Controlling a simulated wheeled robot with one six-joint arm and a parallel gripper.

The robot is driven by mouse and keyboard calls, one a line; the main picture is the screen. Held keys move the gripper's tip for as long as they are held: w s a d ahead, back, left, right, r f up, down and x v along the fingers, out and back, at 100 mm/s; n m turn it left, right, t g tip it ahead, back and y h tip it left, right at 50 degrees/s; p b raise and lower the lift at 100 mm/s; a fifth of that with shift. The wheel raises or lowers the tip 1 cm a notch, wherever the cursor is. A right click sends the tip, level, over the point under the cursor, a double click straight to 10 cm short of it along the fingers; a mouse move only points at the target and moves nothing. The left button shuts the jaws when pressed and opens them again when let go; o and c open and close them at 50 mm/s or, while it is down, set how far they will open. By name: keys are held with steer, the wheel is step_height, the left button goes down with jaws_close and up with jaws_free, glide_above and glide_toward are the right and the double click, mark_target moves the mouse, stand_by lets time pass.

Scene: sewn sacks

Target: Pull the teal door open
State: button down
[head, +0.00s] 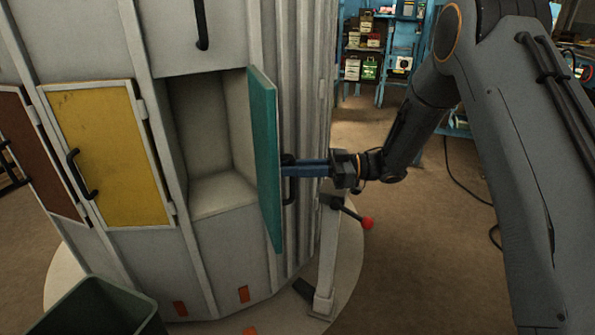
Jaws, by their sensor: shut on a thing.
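The teal door (265,165) stands wide open, swung out to the right of its compartment. The compartment (222,190) behind it is pale inside and looks empty in the part that shows. A dark handle (289,186) sits on the door's right-hand face. My gripper (292,169) reaches in from the right with blue fingers and is shut on this handle. The fingertips and the exact grip are partly hidden against the handle.
A yellow door (108,150) and a brown door (30,150) are shut on the round pale cabinet's left. A dark green bin (95,308) stands at the lower left. A post with a red-knobbed lever (367,223) stands below my gripper. Open floor lies to the right.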

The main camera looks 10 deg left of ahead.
steer(key=shift+w+d+r, duration=0.15)
steer(key=shift+w+d, duration=0.35)
steer(key=shift+w, duration=0.15)
steer(key=c, duration=1.8)
jaws_free()
steer(key=shift+o, duration=0.2)
steer(key=b+v, duration=0.2)
steer(key=v, duration=0.5)
steer(key=shift+d, duration=0.3)
steer(key=shift+w, duration=0.1)
